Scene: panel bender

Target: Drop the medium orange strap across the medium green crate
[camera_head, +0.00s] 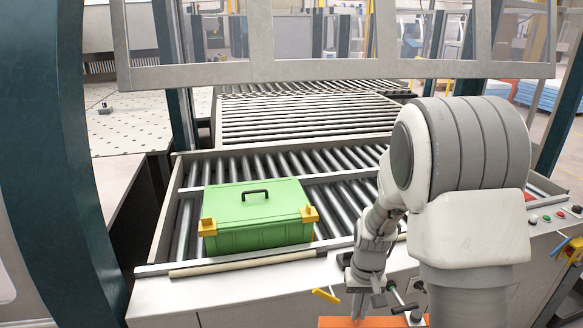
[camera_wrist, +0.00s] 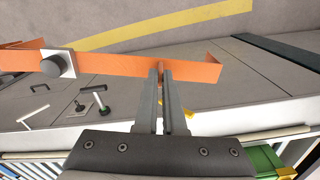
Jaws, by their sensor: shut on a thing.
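The green crate (camera_head: 257,213) stands upright, lid closed, on the roller conveyor near its front rail, with a black handle on top and yellow corner pieces. Its edge also shows at the lower right of the wrist view (camera_wrist: 262,160). My gripper (camera_wrist: 161,68) is shut on the orange strap (camera_wrist: 115,64), right of the middle of its visible length. The strap's right end bends up; its left end runs out of the picture. In the head view the strap (camera_head: 375,322) shows only at the bottom edge, below my gripper (camera_head: 360,292), well right of the crate and lower.
A grey round knob (camera_wrist: 57,64) overlaps the strap's left part; I cannot tell whether they touch. Black handles (camera_wrist: 100,100) stick out from the machine's front. The roller conveyor (camera_head: 330,190) has free room behind and right of the crate. A frame with clear panels (camera_head: 330,70) hangs above.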

